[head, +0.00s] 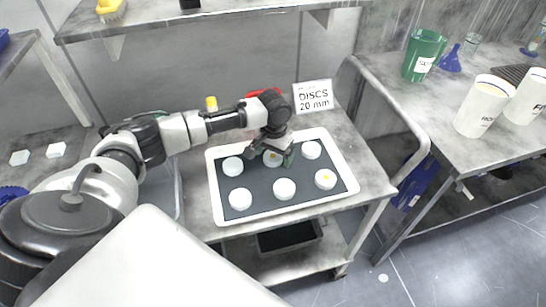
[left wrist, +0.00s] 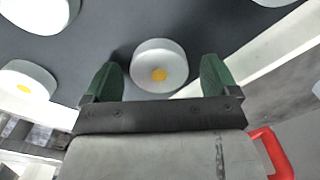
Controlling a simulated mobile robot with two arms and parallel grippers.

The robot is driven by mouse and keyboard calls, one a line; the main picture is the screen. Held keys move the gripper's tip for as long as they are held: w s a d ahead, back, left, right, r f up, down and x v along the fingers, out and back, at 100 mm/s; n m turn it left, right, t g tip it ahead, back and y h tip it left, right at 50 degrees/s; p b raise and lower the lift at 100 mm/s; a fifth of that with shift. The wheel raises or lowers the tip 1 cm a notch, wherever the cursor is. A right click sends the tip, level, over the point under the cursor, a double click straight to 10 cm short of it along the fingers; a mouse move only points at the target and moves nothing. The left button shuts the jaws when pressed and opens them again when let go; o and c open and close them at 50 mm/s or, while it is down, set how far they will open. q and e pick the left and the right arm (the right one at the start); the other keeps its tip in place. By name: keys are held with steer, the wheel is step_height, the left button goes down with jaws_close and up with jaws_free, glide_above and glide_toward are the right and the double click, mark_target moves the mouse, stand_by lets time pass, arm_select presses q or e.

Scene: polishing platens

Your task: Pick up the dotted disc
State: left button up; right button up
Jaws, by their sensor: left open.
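Several white discs lie in two rows on a dark mat in a white-rimmed tray (head: 216,203). One disc (head: 272,160) in the back row, at the middle, has a yellow dot and is partly covered by my left gripper (head: 271,155). In the left wrist view this dotted disc (left wrist: 160,62) lies between the two green fingertips, with a gap on both sides. My left gripper is open and empty. A dotted disc (left wrist: 27,80) shows at the left of the wrist view too. My right gripper is not in view.
A sign (head: 314,96) reading "DISCS 20 mm" stands behind the tray. A red object (head: 262,93) lies near it. A curved rail (head: 398,118) runs along the cart's right side. The right bench holds a green cup (head: 424,56) and white containers (head: 484,106).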

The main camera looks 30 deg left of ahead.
arm_select(q)
steer(key=c, duration=1.1)
steer(key=shift+r, duration=0.1)
